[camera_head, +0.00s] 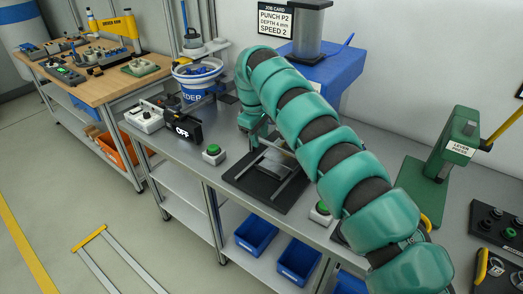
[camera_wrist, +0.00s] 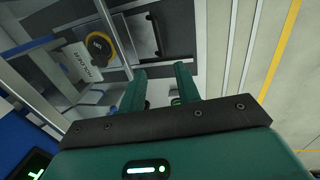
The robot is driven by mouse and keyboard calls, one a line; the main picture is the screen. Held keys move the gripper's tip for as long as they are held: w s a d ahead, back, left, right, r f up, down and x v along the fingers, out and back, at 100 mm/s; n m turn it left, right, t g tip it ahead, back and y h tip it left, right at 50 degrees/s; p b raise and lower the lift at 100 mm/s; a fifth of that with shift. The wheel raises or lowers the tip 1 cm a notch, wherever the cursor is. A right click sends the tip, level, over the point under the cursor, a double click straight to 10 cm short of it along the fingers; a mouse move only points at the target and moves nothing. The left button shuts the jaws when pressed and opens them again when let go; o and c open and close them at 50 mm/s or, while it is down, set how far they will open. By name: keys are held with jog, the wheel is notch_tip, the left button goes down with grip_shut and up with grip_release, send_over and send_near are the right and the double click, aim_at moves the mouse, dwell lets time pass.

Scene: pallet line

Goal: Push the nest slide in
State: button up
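The nest slide (camera_head: 274,160) is a light grey plate between two rails on a black base in front of the blue press. It shows partly in the head view, the arm hiding its right and rear side. My gripper (camera_head: 252,140) is at the left rear of this base, beside or over the slide; the exact gap cannot be judged. In the wrist view my gripper's (camera_wrist: 160,80) two green fingers stand apart with nothing visible held between them. A dark plate with a thin bar (camera_wrist: 158,38) lies beyond the fingertips.
Green push buttons stand left (camera_head: 214,154) and right (camera_head: 321,212) of the base. A black OFF display (camera_head: 184,130) and a blue-banded feeder bowl (camera_head: 197,82) are to the left. A green lever press (camera_head: 450,160) stands at right. Blue bins (camera_head: 256,235) sit below.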

jog(key=shift+s+r, duration=0.2)
jog(key=shift+r, duration=0.95)
